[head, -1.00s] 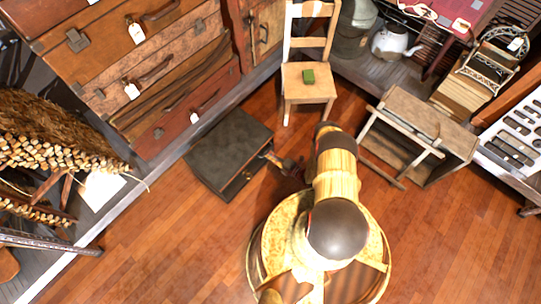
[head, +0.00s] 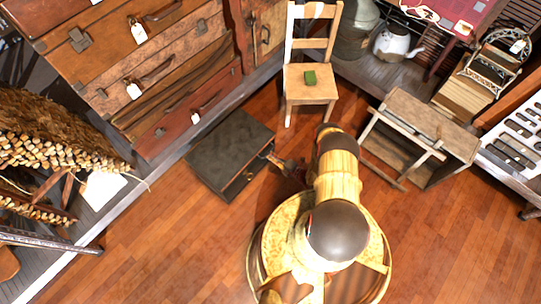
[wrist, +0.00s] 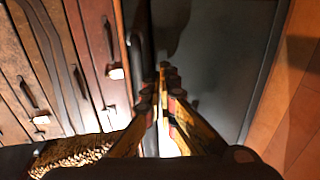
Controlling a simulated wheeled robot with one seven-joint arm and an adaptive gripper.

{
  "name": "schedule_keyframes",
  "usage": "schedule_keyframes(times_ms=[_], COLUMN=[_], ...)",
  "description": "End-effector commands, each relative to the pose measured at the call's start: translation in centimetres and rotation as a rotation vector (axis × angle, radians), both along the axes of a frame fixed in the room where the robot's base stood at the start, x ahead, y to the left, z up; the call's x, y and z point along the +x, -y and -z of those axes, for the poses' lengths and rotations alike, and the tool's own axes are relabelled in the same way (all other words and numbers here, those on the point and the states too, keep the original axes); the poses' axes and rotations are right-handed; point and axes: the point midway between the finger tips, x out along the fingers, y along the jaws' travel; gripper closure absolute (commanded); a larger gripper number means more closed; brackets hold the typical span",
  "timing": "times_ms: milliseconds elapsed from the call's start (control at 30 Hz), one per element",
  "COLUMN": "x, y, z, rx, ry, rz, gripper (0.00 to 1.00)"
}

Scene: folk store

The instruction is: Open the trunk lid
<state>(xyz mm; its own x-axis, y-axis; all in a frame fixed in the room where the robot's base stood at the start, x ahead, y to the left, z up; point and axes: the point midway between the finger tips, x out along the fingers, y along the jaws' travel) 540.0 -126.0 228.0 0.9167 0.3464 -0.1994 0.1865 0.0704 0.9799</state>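The trunk (head: 232,150) is a dark grey-black box on the wooden floor left of my base, its lid lying down flat. A small light metal piece shows on its front side. My gripper (head: 270,157) is at the trunk's right edge, near its upper right corner. In the wrist view the dark lid (wrist: 215,50) fills the upper right, and the fingertips of my gripper (wrist: 164,78) point along its left edge. The tips lie close together with nothing visible between them. Whether they touch the trunk is hard to tell.
Stacked brown suitcases (head: 150,60) stand behind the trunk to the left. A wooden chair (head: 310,80) is behind my gripper. A low wooden stand (head: 420,130) is at the right. The floor (head: 160,240) in front of the trunk is clear.

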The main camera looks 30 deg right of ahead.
Motion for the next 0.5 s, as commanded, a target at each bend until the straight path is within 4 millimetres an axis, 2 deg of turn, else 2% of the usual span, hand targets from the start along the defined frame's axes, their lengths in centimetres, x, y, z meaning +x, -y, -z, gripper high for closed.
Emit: schedule_keyframes(times_ms=[500], x=[0.1], y=[0.0], z=[-2.7], rx=[-0.001], ry=[0.003], rz=[0.000], gripper=[1.00])
